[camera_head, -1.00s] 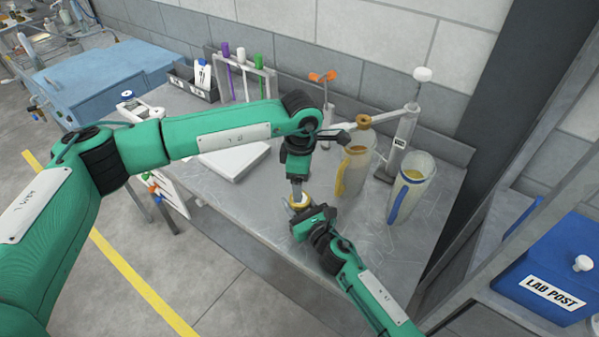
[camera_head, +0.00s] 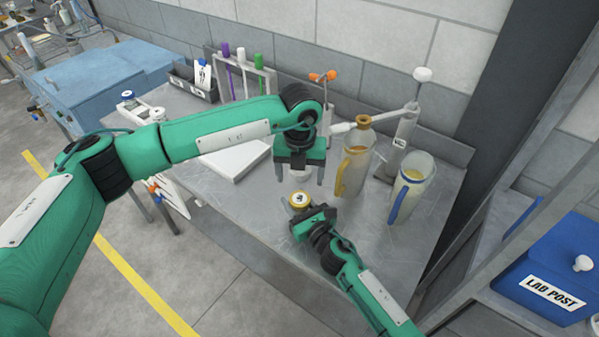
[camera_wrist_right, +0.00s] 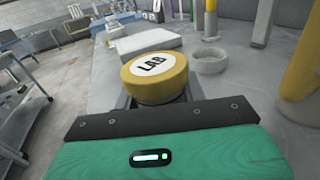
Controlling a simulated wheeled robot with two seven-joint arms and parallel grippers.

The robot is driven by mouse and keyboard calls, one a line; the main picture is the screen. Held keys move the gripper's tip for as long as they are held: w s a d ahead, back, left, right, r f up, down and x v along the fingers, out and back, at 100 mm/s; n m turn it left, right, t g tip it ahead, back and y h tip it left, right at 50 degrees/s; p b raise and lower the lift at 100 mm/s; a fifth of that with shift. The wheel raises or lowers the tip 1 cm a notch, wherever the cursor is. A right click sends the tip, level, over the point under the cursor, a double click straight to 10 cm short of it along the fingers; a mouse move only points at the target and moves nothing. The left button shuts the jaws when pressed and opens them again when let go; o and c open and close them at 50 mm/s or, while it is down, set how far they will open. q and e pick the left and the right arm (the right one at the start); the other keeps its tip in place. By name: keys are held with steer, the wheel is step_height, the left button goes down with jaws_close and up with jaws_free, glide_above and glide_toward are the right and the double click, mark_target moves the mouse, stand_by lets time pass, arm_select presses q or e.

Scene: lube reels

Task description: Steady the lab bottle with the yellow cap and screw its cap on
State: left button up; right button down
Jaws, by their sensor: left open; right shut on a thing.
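The lab bottle's yellow cap (camera_head: 299,199), with a white disc lettered LAB, shows just beyond my right gripper (camera_head: 305,212) in the head view. In the right wrist view the cap (camera_wrist_right: 155,76) sits above the jaws, which are shut on the lab bottle; its body is mostly hidden below the cap. The cap looks level and seated, but how tight it is cannot be told. My left gripper (camera_head: 298,180) is open and empty, above and slightly behind the cap, its fingers pointing down.
An amber jug (camera_head: 355,165) and a blue-handled jug (camera_head: 410,190) stand to the right. A pump with a white knob (camera_head: 422,75) is behind them. A white slab (camera_head: 235,157) and a tube rack (camera_head: 245,80) lie left and back. The front left tabletop is clear.

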mark_target(300, 198)
arm_select(q)
steer(key=n, duration=0.3)
steer(key=shift+r, duration=0.1)
steer(key=shift+f, duration=4)
steer(key=c, duration=1)
steer(key=shift+a+m, duration=0.1)
steer(key=shift+m, duration=1.6)
steer(key=o, duration=1.1)
steer(key=shift+c, duration=0.2)
